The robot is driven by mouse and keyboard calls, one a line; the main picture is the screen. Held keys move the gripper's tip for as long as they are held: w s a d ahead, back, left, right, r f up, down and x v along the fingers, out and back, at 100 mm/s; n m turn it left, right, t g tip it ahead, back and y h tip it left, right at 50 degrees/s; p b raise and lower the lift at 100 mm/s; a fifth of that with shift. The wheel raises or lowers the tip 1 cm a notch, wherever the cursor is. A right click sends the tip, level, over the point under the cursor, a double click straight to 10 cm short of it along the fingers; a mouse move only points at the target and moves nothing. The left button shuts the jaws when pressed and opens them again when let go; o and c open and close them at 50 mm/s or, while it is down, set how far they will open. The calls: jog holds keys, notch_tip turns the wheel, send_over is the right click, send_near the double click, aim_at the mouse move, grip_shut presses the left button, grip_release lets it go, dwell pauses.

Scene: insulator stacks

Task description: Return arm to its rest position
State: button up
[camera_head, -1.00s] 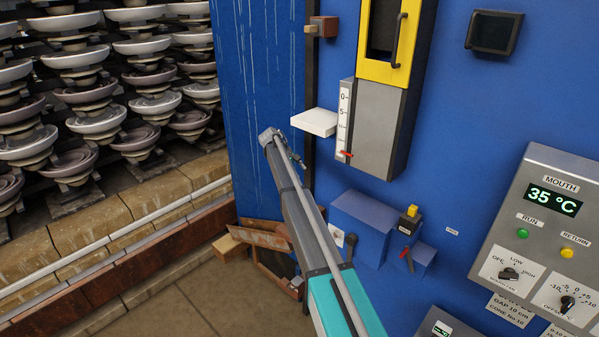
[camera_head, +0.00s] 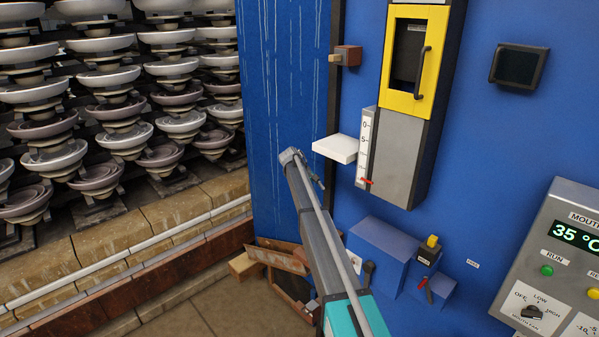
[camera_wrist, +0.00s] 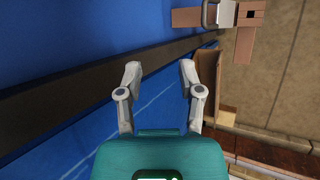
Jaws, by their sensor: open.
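My gripper (camera_wrist: 160,85) shows in the wrist view with its two grey fingers spread apart and nothing between them. Behind the fingers are the blue wall panel and a dark vertical strip (camera_wrist: 90,85). In the head view my arm reaches up from the bottom centre in front of the blue panel (camera_head: 285,60). The arm's upper end appears left of and below a white shelf block (camera_head: 336,149).
A yellow-framed door (camera_head: 416,55) and a control panel (camera_head: 560,255) are on the blue wall at right. Blue boxes (camera_head: 392,250) stick out lower down. A wooden crate (camera_head: 283,262) stands on the floor. Insulator stacks (camera_head: 110,100) fill the left behind a brick ledge.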

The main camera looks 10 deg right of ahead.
jog(key=s+a+f+m+y+b, duration=0.1)
jog(key=s+f+b, duration=0.3)
jog(key=s, duration=1.2)
jog(key=s+a+f+m+y+b, duration=0.2)
jog(key=s+f, duration=0.4)
jog(key=s, duration=1.1)
jog(key=s+a+f+m+y+b, duration=0.2)
jog(key=s+a+f+y+b, duration=0.2)
jog(key=s, duration=1.3)
notch_tip(320, 180, down, 2)
jog(key=shift+s+a+t+b, duration=0.25)
jog(key=shift+a+t+b, duration=0.25)
jog(key=shift+b, duration=0.7)
